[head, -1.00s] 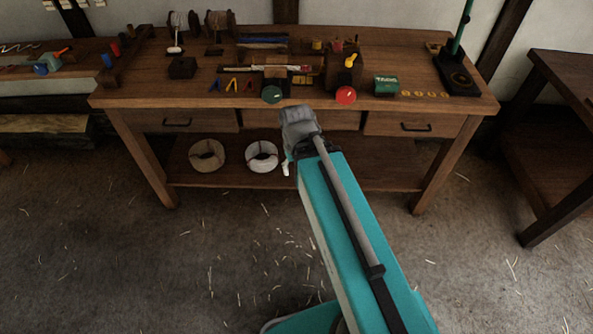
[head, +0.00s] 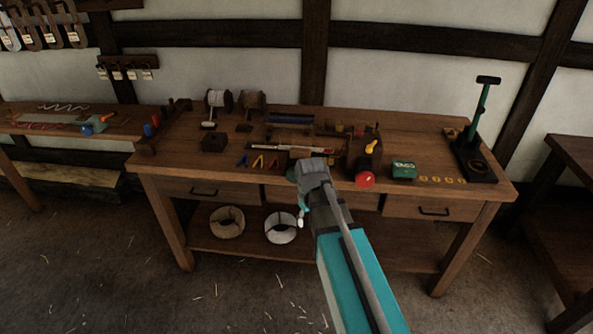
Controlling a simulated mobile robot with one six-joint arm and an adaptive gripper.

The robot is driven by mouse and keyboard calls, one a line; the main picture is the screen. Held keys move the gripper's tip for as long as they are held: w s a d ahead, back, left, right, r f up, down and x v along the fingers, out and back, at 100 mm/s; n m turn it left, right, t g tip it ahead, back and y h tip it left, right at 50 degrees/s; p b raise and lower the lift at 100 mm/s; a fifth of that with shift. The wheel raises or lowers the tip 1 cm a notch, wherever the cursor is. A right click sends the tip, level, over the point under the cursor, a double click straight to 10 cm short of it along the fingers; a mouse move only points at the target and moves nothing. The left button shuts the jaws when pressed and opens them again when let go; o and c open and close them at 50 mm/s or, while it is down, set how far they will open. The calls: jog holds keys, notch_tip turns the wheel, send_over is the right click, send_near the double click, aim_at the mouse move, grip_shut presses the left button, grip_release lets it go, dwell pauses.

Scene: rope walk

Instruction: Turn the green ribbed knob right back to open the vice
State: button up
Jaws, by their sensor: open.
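What seems to be the vice, a low block with a pale rod (head: 297,147), lies on the bench just behind my wrist, partly hidden. My gripper (head: 307,176) is at the bench's front edge, seen from behind. Its fingertips are hidden by my wrist, so contact with the knob cannot be seen.
A red round knob (head: 366,180) sits just right of my wrist on a dark block with a yellow lever (head: 371,147). A green box (head: 404,170) and yellow discs (head: 441,179) lie further right. Small coloured clips (head: 258,161) lie left. Rope coils (head: 281,227) rest on the shelf below.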

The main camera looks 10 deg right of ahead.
aim_at(295, 168)
jog(key=w+r+n+p, duration=0.5)
jog(key=w+r+p, duration=0.1)
jog(key=w, duration=0.4)
jog(key=w+r+n+p, duration=0.5)
jog(key=w+r+p, duration=0.1)
jog(key=w, duration=0.5)
jog(key=shift+w+r+n, duration=0.25)
jog(key=shift+r+n, duration=0.05)
jog(key=shift+r, duration=0.6)
jog(key=shift+f, duration=0.1)
notch_tip(295, 168, down, 14)
jog(key=b, duration=1.3)
jog(key=shift+r, duration=0.2)
grip_shut()
